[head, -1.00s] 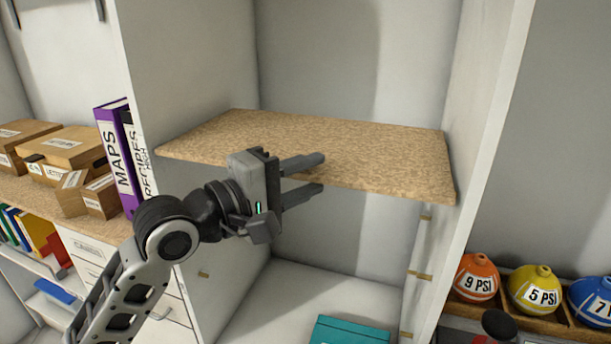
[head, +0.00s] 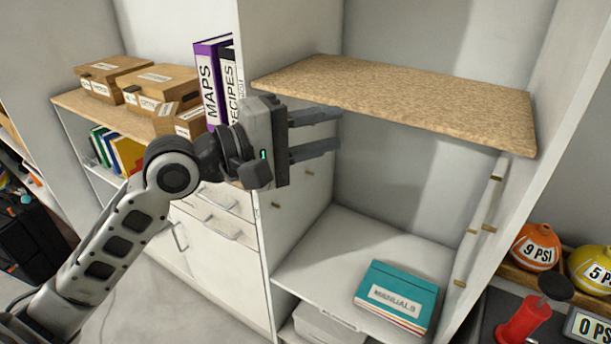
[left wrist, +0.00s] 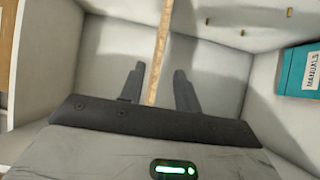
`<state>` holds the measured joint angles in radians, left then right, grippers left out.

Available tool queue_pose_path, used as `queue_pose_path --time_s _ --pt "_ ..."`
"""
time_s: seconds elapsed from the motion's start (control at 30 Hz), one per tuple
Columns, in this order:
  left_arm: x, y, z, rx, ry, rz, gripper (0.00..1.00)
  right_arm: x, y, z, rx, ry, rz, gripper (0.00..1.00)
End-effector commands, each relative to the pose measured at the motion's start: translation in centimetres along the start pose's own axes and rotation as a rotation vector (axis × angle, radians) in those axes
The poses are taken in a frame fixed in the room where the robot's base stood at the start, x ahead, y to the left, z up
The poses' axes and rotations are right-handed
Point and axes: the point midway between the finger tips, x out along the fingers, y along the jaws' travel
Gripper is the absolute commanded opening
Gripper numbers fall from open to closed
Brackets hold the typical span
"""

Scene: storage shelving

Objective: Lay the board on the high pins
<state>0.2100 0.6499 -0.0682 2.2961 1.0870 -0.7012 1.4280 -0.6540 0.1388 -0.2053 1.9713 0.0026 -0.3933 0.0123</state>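The speckled tan board (head: 400,95) spans the cabinet bay high up, lying about level above the visible pins. A brass pin (head: 495,178) shows on the right panel a little under the board's right end; whether the board rests on pins is hidden. My left gripper (head: 340,130) is open and empty, in front of the board's front edge toward its left end, with both fingers showing below that edge. In the left wrist view, the board (left wrist: 160,50) appears edge-on as a thin strip between the spread fingers (left wrist: 158,80). My right gripper is not in view.
Lower pins (head: 487,230) and a left-panel pin (head: 275,205) show below. A teal manuals box (head: 398,292) stands on the bay floor. Binders (head: 212,85) and cardboard boxes (head: 150,85) stand left; labelled balls (head: 536,247) sit right. The bay under the board is otherwise clear.

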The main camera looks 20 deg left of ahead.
Motion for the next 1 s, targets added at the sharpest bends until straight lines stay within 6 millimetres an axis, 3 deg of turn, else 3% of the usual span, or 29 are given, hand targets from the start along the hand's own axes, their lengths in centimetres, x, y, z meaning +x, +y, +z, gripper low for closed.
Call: queue_pose_path --time_s 0.07,0.17,0.27,0.37,0.4,0.5,0.6,0.7,0.77,1.0 --pt "0.0 -0.4 -0.1 0.006 0.006 -0.004 0.33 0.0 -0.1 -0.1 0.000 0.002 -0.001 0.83" --pt "0.2 -3.6 -0.8 0.070 0.053 -0.039 0.33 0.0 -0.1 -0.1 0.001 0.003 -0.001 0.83" --pt "0.0 -10.6 -1.5 0.235 0.137 -0.141 0.33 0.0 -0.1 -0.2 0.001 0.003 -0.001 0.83" --pt "-1.6 -19.8 -0.7 0.481 0.190 -0.317 0.33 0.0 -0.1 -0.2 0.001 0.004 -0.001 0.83" --pt "-2.6 -23.3 0.2 0.587 0.189 -0.396 0.33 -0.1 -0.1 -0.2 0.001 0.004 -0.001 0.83" --pt "-5.7 -30.8 3.4 0.842 0.131 -0.581 0.33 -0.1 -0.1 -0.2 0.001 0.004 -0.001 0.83" --pt "-8.6 -35.9 6.9 1.052 0.028 -0.720 0.33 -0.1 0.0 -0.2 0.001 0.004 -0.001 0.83" --pt "-10.7 -38.8 9.6 1.195 -0.067 -0.800 0.33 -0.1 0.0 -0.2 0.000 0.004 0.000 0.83" --pt "-11.5 -39.7 10.6 1.248 -0.107 -0.825 0.33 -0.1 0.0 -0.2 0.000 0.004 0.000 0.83" --pt "-11.9 -40.3 11.2 1.294 -0.137 -0.840 0.33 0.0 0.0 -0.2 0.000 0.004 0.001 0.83"
